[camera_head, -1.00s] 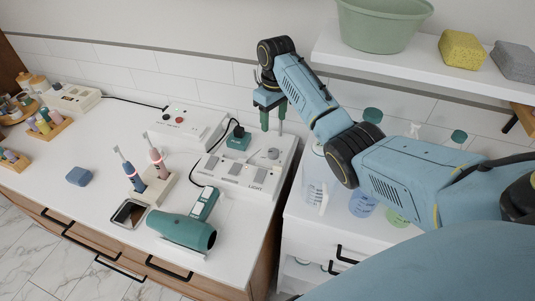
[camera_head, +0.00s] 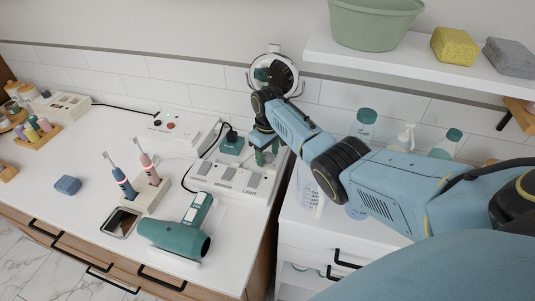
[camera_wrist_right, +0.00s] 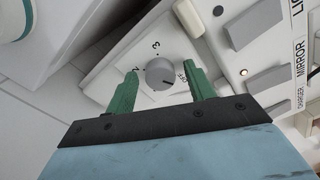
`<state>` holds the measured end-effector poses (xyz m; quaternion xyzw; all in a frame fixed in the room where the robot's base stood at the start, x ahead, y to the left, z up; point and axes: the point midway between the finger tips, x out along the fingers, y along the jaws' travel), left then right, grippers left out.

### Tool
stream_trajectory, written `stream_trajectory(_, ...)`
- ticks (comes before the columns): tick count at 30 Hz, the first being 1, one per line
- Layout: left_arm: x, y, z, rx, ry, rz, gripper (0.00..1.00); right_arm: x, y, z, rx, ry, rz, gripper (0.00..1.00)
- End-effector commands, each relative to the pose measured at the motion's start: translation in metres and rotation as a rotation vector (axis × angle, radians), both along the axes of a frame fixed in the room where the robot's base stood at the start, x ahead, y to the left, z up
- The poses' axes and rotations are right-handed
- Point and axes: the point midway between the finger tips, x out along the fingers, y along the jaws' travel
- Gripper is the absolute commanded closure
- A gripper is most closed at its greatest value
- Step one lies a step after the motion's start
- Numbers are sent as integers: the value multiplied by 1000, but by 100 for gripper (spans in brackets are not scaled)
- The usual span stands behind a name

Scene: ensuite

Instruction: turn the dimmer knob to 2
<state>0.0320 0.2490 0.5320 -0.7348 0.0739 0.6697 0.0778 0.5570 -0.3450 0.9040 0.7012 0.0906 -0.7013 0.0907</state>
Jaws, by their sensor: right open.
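The dimmer knob (camera_wrist_right: 160,73) is a round grey knob on a white plate, with marks 2, 3 and OFF around it in the right wrist view. A dark line on its face points toward the OFF side. My right gripper (camera_wrist_right: 158,88) is open, with its green fingers on either side of the knob; I cannot tell whether they touch it. In the head view the right gripper (camera_head: 264,155) is over the far end of the white control panel (camera_head: 207,186) and hides the knob. My left gripper is not in view.
Switches (camera_wrist_right: 256,22) labelled LIGHT and MIRROR sit beside the knob. A teal hair dryer (camera_head: 175,235) and toothbrushes (camera_head: 122,182) stand nearer. Bottles (camera_head: 362,124) stand to the right.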

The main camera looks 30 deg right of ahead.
Motion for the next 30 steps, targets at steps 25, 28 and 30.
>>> stream_trajectory(25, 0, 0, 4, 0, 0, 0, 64, 0, 0, 1, 0, 1, -33, 91)
stream_trajectory(28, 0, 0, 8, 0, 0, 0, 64, 0, 0, 2, 0, 1, -73, 91)
stream_trajectory(30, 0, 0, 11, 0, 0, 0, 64, 0, 1, 2, 0, 0, -112, 91)
